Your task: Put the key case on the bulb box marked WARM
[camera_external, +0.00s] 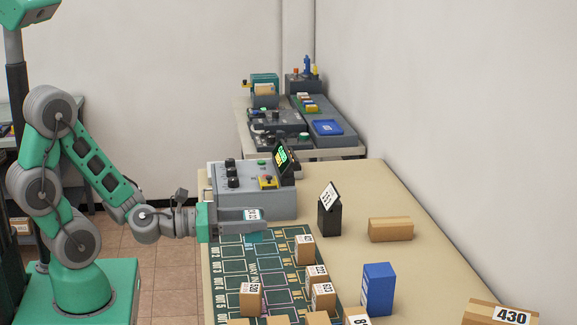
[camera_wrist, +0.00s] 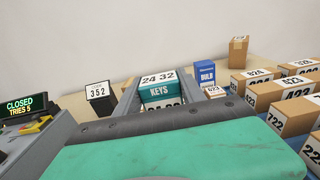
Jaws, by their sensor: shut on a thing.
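In the external view the key case (camera_external: 253,214) is partly hidden by the fingers. A blue box (camera_external: 378,287) stands upright on the table to the right of the mat, apart from my gripper. In the wrist view the blue box (camera_wrist: 206,73) reads BULB; I cannot read WARM on it.
The grey control box (camera_external: 252,193) has a tilted display reading CLOSED, TRIES 5 (camera_wrist: 24,107). Several numbered cardboard boxes (camera_external: 251,298) stand on the mat (camera_external: 228,272). A brown box (camera_external: 390,229) lies near the wall, with bare table around it.

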